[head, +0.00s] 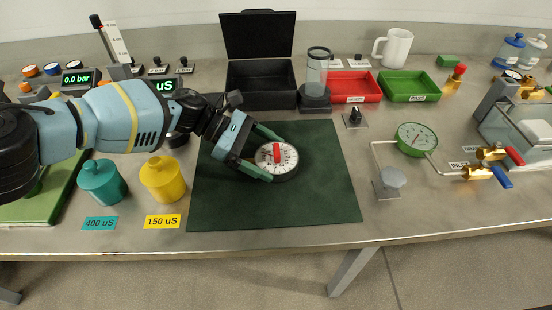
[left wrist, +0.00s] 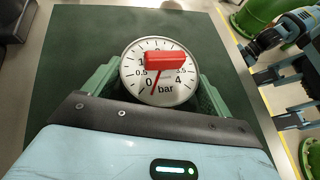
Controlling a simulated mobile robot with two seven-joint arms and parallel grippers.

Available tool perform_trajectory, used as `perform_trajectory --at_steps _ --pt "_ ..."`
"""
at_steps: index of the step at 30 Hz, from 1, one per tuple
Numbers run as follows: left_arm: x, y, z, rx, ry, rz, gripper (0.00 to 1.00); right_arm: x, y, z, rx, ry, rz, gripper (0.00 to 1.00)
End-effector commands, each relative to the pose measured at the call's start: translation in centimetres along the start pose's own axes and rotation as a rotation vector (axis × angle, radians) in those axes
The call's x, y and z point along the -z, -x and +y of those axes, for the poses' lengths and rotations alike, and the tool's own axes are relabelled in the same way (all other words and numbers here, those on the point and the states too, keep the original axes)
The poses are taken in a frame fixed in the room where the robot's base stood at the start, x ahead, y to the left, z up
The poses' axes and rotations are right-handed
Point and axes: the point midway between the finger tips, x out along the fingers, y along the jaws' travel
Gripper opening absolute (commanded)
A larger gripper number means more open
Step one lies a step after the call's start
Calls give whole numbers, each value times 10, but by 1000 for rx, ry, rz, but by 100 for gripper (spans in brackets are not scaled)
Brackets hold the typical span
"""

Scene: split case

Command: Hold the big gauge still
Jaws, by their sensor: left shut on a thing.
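The big gauge (head: 288,168) is round, with a white dial and a dark body, and sits on the green mat (head: 325,205). My left gripper (head: 270,157) reaches in from the left and is shut on the gauge, one finger on each side. In the left wrist view the dial (left wrist: 136,68) shows a scale up to 4 and the word bar, with a red needle. A red block-shaped piece (left wrist: 165,59) lies across the dial's middle and hides part of the scale.
An open black case (head: 260,95) stands behind the mat, beside a clear cylinder (head: 317,68). Teal (head: 103,183) and yellow (head: 163,180) pots stand to the left. A green gauge (head: 416,138) on piping is to the right. The mat's front and right parts are clear.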

Motion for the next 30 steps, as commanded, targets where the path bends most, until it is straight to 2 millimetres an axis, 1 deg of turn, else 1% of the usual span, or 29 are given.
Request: perform_trajectory --at_steps 1,23,25,30 --pt "5 -2 -2 3 2 6 55 -1 0 0 0 0 -1 36" --pt "8 -4 -3 8 3 11 55 0 0 0 0 0 1 36" --pt "8 -4 -4 8 4 11 55 0 0 0 0 0 1 29" --pt "8 -4 -4 9 4 10 55 1 0 0 0 0 3 29"
